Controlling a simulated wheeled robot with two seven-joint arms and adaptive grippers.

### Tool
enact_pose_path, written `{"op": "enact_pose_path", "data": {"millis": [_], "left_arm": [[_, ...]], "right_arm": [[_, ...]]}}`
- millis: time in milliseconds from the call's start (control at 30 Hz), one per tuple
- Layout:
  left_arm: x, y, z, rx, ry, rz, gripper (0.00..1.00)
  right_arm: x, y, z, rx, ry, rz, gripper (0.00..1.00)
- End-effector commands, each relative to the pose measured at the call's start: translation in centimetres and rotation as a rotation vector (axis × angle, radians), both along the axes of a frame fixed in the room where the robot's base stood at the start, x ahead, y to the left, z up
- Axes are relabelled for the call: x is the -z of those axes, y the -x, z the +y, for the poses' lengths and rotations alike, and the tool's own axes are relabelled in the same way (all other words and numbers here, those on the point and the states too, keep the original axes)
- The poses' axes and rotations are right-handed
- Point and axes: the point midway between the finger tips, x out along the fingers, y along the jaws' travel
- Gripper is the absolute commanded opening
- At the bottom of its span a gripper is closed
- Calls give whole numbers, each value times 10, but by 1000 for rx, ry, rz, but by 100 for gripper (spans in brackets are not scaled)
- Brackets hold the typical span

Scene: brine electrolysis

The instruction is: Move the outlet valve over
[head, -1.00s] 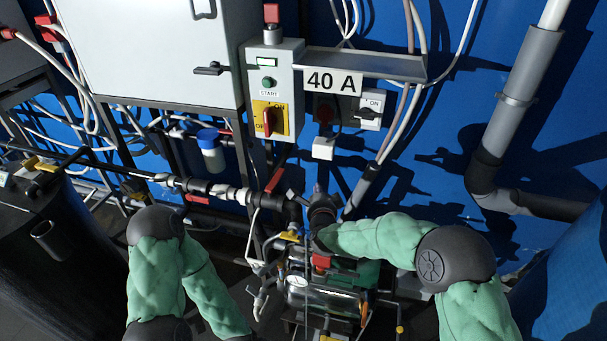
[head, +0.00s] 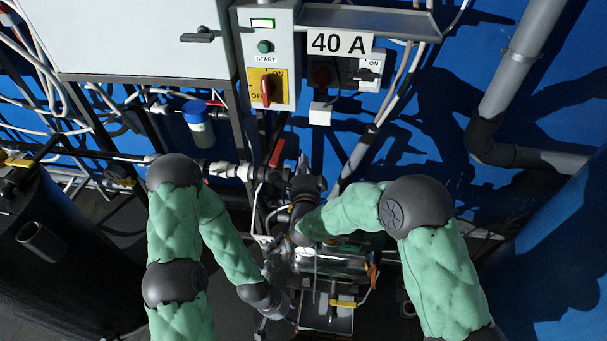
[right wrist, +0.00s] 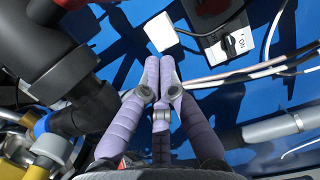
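Two valve handles show in the head view, and I cannot tell which belongs to the outlet valve. A red lever (head: 277,152) stands on the pipe run left of centre. A yellow lever (head: 342,303) sits low, by the shiny vessel (head: 325,262). My right gripper (head: 303,162) is near the dark pipe fittings by the red lever. In the right wrist view my right gripper (right wrist: 160,60) has its lavender fingertips together with nothing seen between them. My left gripper (head: 283,318) is low, left of the vessel; its fingers are too dark to read.
A switch panel (head: 268,80) and a 40 A box (head: 340,43) are on the blue wall above. A black tank (head: 60,260) stands at the left.

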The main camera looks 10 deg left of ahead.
Motion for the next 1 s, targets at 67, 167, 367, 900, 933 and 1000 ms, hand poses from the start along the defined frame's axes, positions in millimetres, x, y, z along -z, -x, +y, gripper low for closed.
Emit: {"op": "enact_pose_path", "data": {"millis": [67,167,367,900,933,1000], "left_arm": [[6,0,0,0,0,0,40],[11,0,0,0,0,0,40],[18,0,0,0,0,0,40],[21,0,0,0,0,-1,40],[21,0,0,0,0,-1,40],[24,0,0,0,0,-1,40]], "right_arm": [[3,-16,2,2,0,-1,0],[2,-34,5,2,0,-1,0],[1,-34,34,-3,1,-1,0],[0,-35,45,0,1,0,0],[0,-36,45,2,1,0,0],[0,-37,40,11,0,-1,0]]}}
